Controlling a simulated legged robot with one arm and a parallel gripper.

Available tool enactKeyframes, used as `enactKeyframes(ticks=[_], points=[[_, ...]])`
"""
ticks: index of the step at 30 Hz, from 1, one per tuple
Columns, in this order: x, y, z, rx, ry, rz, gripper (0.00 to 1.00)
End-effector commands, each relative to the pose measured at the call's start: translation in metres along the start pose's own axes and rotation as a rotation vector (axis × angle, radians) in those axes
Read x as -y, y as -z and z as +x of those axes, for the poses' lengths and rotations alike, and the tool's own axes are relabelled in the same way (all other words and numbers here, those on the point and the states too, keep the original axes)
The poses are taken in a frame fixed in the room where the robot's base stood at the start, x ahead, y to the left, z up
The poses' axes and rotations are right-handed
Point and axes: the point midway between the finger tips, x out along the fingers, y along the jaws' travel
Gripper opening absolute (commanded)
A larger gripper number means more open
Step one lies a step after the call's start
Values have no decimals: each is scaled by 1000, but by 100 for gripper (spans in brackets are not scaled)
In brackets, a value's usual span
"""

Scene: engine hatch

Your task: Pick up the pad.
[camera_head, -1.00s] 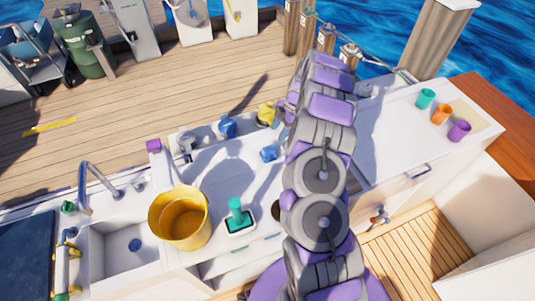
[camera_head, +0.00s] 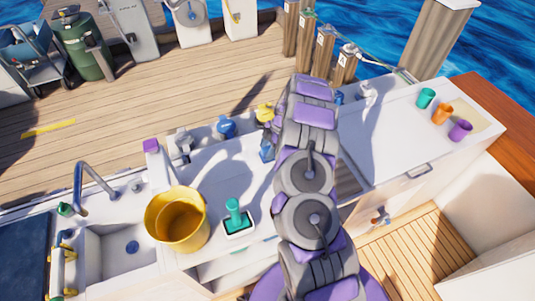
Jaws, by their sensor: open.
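No thing is plainly recognisable as the pad. A small blue block (camera_head: 266,150) lies further back, partly covered by my arm. I cannot tell whether either is the pad. My grey and purple arm rises over the middle of the counter, right of the teal tool. My gripper is not visible; the arm's own links hide its end.
A yellow bucket (camera_head: 178,219) stands left of the teal tool, beside the sink (camera_head: 122,249) with its tall faucet (camera_head: 80,185). Teal (camera_head: 426,98), orange (camera_head: 442,114) and purple (camera_head: 460,130) cups stand at the right end. White counter (camera_head: 395,140) is clear there.

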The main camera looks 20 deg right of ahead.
Motion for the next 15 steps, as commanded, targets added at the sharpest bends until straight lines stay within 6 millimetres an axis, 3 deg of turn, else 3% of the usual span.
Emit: enactKeyframes(ticks=[2,15], points=[[0,0,0,0,0,0,56],[0,0,0,0,0,0,13]])
